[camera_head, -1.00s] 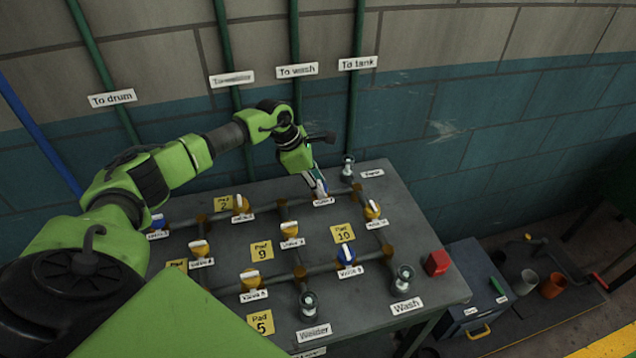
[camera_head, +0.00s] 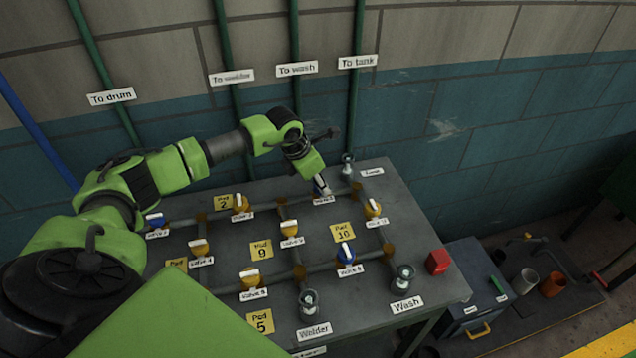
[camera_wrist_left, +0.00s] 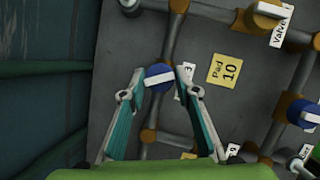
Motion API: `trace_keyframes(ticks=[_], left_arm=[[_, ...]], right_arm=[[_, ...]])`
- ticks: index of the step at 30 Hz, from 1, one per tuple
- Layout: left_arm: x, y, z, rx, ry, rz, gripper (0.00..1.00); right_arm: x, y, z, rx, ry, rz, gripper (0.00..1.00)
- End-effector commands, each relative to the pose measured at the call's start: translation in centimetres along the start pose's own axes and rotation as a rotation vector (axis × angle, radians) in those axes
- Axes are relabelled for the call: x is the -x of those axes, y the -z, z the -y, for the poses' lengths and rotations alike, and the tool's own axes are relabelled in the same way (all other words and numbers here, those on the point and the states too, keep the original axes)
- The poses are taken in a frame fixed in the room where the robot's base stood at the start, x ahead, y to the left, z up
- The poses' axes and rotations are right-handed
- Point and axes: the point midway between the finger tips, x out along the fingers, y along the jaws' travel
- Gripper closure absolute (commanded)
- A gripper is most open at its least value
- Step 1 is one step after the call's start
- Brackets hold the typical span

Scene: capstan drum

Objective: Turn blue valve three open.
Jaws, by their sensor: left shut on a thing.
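Blue valve three (camera_head: 319,186) is at the back of the grey table, partly hidden by my left gripper (camera_head: 323,185). In the left wrist view, the blue valve (camera_wrist_left: 159,76) has a white bar handle lying across the gap between the two fingertips. My left gripper (camera_wrist_left: 161,74) is shut on this valve, one finger on each side, near the ends of the bar. Its label is mostly hidden by a finger in the wrist view. My right gripper is not in view.
Yellow valves, such as one (camera_head: 373,208) to the right, stand on the pipes around. Another blue valve (camera_head: 346,254) is nearer the front, by the yellow Pad 10 label (camera_head: 343,233). A red block (camera_head: 437,262) sits at the right edge.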

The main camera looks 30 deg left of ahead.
Motion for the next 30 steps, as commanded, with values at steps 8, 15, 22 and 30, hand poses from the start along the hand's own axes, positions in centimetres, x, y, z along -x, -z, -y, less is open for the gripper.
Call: trace_keyframes(ticks=[8,15,22,30], left_arm=[[-0.3,-0.1,0.3,0.236,-0.099,-0.018,0.92],[-0.5,-0.2,0.4,0.448,-0.187,-0.035,0.92],[-0.5,-0.4,0.6,0.646,-0.267,-0.051,0.92],[-0.4,-0.5,0.6,0.842,-0.347,-0.069,0.92]], right_arm=[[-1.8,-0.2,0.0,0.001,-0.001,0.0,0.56],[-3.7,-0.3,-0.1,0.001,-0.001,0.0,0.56],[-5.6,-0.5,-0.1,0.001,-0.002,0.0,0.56],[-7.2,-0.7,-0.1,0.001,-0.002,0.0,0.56]])
